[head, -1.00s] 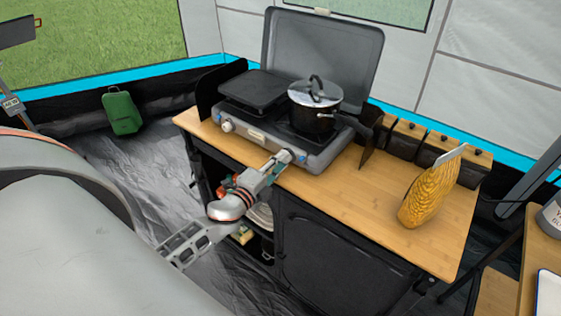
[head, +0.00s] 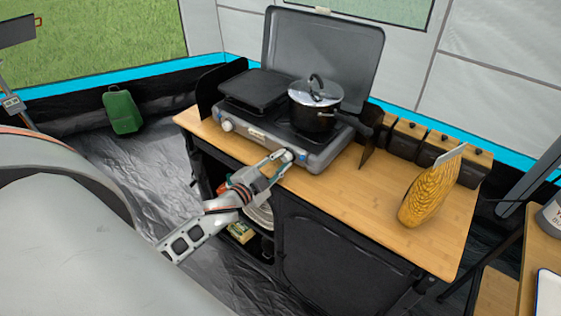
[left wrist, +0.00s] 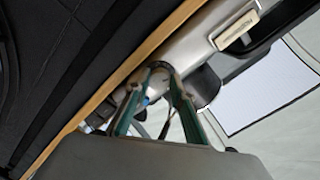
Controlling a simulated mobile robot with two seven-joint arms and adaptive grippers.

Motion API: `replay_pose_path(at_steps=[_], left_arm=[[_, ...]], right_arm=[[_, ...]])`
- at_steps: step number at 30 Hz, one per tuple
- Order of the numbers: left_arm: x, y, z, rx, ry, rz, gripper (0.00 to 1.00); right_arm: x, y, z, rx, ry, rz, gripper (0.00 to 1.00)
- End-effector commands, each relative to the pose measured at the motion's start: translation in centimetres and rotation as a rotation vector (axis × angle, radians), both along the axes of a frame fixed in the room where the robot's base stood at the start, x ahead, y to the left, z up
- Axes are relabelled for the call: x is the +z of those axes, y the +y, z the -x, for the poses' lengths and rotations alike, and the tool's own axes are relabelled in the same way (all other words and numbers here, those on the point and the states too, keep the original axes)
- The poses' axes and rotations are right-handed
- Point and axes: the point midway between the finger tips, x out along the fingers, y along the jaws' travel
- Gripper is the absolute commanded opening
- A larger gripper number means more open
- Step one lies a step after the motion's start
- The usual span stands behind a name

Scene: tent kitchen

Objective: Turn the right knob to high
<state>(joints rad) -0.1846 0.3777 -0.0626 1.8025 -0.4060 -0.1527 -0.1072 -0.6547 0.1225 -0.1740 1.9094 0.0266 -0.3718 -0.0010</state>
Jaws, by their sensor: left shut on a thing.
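The grey two-burner camp stove (head: 322,155) stands on the wooden counter with its lid up. Its right knob (head: 287,155) is on the front face, largely hidden by my left gripper (head: 282,158). The left gripper is shut on the right knob, coming from the front and below. In the left wrist view, the fingers (left wrist: 157,82) are on either side of the knob, and the stove front (left wrist: 200,40) runs up to the right. The knob's marking cannot be read. The left knob (head: 227,126) is free. My right gripper is not in view.
A lidded pot (head: 313,119) sits on the right burner, its handle pointing right. A griddle plate (head: 253,90) covers the left burner. Dark wind guards flank the stove. The counter's front right is clear.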

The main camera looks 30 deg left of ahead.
Motion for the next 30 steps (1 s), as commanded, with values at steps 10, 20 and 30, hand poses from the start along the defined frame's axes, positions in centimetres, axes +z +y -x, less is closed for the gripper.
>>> replay_pose_path(at_steps=[10, 20, 30], left_arm=[[0.0, 0.0, 0.0, 0.000, 0.000, 0.009, 0.01], [0.0, 0.0, 0.0, 0.001, 0.000, 0.008, 0.30], [0.0, 0.0, 1.8, -0.001, 0.003, 0.009, 0.30]], right_arm=[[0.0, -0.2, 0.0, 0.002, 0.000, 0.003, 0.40], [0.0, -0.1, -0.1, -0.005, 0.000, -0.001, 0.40], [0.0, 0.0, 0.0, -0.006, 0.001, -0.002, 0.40]])
